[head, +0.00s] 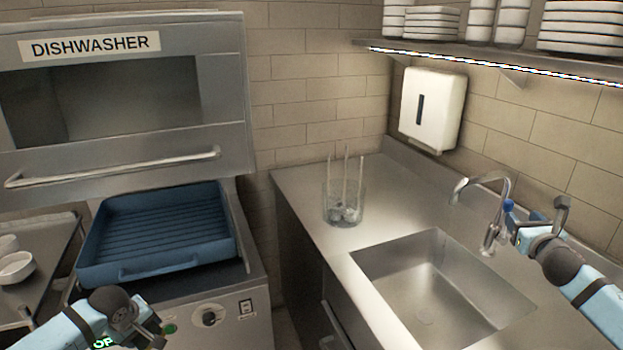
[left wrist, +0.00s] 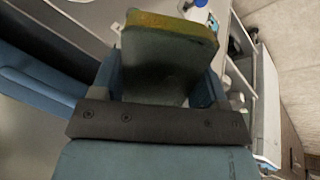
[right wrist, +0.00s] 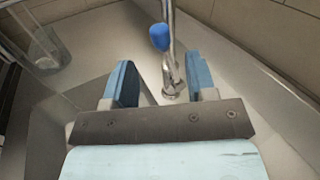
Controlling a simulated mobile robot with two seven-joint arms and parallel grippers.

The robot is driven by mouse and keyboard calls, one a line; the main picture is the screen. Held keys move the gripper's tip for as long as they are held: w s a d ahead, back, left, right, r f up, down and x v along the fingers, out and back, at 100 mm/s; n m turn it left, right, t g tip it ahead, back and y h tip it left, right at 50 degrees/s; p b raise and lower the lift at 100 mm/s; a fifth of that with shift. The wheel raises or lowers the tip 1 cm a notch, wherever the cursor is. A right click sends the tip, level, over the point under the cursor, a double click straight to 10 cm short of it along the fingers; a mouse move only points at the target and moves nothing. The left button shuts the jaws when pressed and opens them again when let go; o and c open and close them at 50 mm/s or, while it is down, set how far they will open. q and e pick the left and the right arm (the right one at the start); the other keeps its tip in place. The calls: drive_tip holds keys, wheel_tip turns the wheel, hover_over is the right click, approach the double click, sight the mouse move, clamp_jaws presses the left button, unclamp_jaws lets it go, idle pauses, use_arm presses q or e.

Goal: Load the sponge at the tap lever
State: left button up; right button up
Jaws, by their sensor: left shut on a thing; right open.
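The tap (head: 492,240) stands at the sink's right rear, with a blue-tipped lever (head: 508,205). The blue tip (right wrist: 160,37) also shows in the right wrist view, just beyond my fingers. My right gripper (head: 528,222) is open and empty beside the tap. In the right wrist view the tap's base appears between the open fingers (right wrist: 160,86); I cannot tell whether they touch it. My left gripper (head: 150,332) is low at the left, in front of the dishwasher. In the left wrist view it is shut on the sponge (left wrist: 165,60), dark green with a yellow edge.
The sink basin (head: 430,285) lies in the steel counter (head: 310,185). A clear container (head: 343,205) with upright items stands behind it. A blue rack (head: 160,236) sits below the raised dishwasher door (head: 120,90). A towel dispenser (head: 432,108) hangs on the wall, near a dish shelf.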

sight(511, 206)
use_arm(q)
drive_tip(key=shift+r, duration=0.15)
use_arm(e)
drive_tip(key=w, duration=0.8)
drive_tip(key=shift+d, duration=0.35)
drive_tip(key=shift+c, duration=0.3)
